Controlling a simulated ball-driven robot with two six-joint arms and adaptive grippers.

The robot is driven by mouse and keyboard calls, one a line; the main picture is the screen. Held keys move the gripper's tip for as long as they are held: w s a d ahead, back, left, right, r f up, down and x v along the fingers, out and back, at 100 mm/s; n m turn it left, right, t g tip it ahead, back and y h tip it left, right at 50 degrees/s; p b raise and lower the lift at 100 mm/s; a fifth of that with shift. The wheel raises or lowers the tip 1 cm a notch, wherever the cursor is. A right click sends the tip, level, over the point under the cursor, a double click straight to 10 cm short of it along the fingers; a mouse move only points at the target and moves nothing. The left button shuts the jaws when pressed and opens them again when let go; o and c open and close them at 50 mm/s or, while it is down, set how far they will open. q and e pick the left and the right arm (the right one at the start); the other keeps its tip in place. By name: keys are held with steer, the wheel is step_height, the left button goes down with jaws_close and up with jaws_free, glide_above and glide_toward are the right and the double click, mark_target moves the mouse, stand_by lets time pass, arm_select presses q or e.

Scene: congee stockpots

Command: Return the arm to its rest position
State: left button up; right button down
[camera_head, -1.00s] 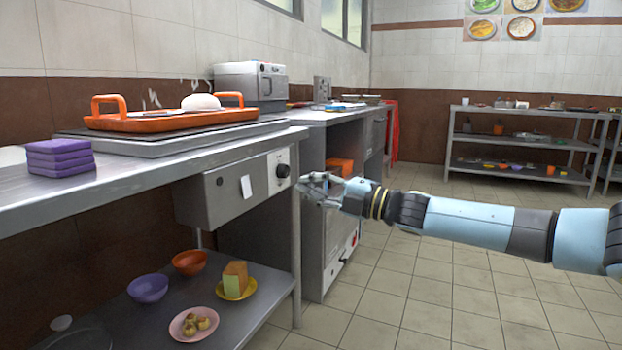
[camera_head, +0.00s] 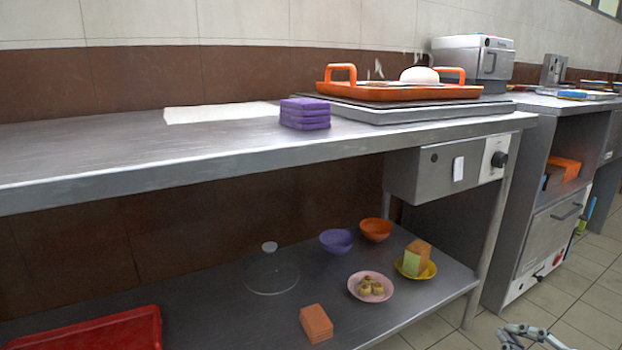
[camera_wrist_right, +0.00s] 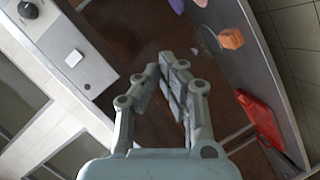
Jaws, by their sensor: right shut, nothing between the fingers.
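My right gripper (camera_head: 533,336) shows only at the bottom right edge of the head view, low in front of the lower shelf's right end. In the right wrist view the right gripper (camera_wrist_right: 166,72) has its fingertips close together with nothing between them. It is shut, and it is apart from the counter and the things on the shelf. Most of my right arm is outside the head view. My left gripper is in neither view.
The steel counter (camera_head: 80,165) carries purple blocks (camera_head: 305,113) and an orange tray (camera_head: 400,93) on a griddle. The control knob (camera_head: 499,159) sticks out in front. The lower shelf (camera_head: 215,310) holds bowls, plates and a red tray (camera_head: 100,330). Tiled floor (camera_head: 590,290) is free at right.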

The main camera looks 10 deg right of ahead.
steer(key=s+a+f+m+g+h, duration=0.25)
steer(key=s+f+m+g, duration=0.2)
steer(key=s, duration=0.25)
steer(key=s+a+f+m+g+h, duration=0.1)
steer(key=s+a+f+m+g, duration=0.2)
steer(key=s+f, duration=0.4)
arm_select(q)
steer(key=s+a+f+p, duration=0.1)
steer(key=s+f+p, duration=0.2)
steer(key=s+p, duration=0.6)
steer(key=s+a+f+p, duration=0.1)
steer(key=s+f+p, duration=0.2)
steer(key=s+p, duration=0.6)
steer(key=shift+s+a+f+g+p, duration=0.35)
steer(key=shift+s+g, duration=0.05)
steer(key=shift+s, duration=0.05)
arm_select(e)
steer(key=s+f+m+g, duration=0.2)
steer(key=s+f+g, duration=0.1)
steer(key=s, duration=1.2)
steer(key=s+f+m+g, duration=0.3)
steer(key=s+f+g, duration=0.1)
steer(key=s, duration=1.2)
steer(key=shift+s+f, duration=0.2)
steer(key=shift+f, duration=0.15)
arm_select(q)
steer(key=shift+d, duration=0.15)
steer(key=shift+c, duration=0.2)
arm_select(e)
steer(key=shift+d, duration=0.1)
